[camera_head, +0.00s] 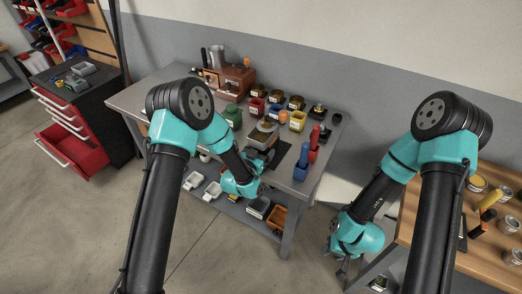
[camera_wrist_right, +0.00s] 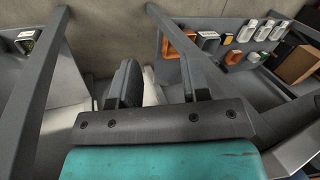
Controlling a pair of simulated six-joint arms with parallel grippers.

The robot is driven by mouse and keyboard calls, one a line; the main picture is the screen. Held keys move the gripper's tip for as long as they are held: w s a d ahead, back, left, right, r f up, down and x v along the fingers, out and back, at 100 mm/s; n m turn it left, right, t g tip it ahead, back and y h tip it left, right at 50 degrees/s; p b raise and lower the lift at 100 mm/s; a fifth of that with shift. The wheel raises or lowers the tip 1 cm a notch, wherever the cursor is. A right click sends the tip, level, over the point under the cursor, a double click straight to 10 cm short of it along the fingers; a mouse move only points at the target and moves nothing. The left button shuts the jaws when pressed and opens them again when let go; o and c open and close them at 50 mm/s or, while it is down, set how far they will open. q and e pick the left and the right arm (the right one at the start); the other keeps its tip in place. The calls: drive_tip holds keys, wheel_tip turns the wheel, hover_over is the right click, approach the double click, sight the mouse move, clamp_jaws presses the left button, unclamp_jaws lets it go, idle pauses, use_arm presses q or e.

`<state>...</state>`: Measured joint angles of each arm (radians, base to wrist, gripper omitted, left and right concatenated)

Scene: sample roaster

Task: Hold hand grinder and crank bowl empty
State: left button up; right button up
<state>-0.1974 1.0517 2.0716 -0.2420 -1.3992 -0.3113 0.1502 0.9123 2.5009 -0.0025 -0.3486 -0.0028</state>
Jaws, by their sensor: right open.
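What looks like the hand grinder (camera_head: 266,127), with a pale round bowl-like top, stands near the front edge of the grey bench. An orange-brown knob (camera_head: 283,116) shows just beside it, perhaps the crank's end. My left gripper (camera_head: 264,152) is at the bench edge close to the grinder's lower part; its fingers are too small and covered to tell whether they touch it. My right gripper (camera_head: 343,271) hangs low in the gap between the two benches, far from the grinder. In the right wrist view its two fingers (camera_wrist_right: 158,85) are apart with nothing between them.
The grey bench (camera_head: 150,93) carries several small coloured bins, a wooden box (camera_head: 237,80) and a blue holder (camera_head: 300,171) with tools. Its lower shelf holds trays. A wooden bench (camera_head: 415,235) with cans stands right. A red drawer (camera_head: 68,145) stands open at left.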

idle(0.5)
drive_tip(key=o, duration=0.3)
drive_tip(key=shift+w, duration=0.35)
drive_tip(key=shift+o, duration=0.3)
drive_tip(key=w+r, duration=0.3)
drive_tip(key=w, duration=0.8)
drive_tip(key=shift+w+d+r+m+t, duration=0.25)
drive_tip(key=shift+d+r+m+t, duration=0.05)
drive_tip(key=shift+d+m, duration=0.1)
drive_tip(key=w+r, duration=0.8)
drive_tip(key=w, duration=0.2)
drive_tip(key=w+a+r, duration=0.1)
drive_tip(key=w+r, duration=0.5)
drive_tip(key=r, duration=0.5)
drive_tip(key=w+a+r, duration=0.1)
drive_tip(key=w+r, duration=0.5)
drive_tip(key=r, duration=0.5)
drive_tip(key=a+r+n+h, duration=0.1)
drive_tip(key=a+r+n, duration=0.2)
drive_tip(key=a, duration=0.3)
drive_tip(key=s+a+r+n+g+h, duration=0.1)
drive_tip(key=a+r+n, duration=0.2)
drive_tip(key=a, duration=0.3)
drive_tip(key=a+r+n+h, duration=0.1)
drive_tip(key=a+r+n, duration=0.2)
drive_tip(key=a, duration=0.3)
drive_tip(key=shift+s+a+h, duration=0.1)
drive_tip(key=shift+s+h, duration=0.05)
drive_tip(key=shift+h, duration=0.25)
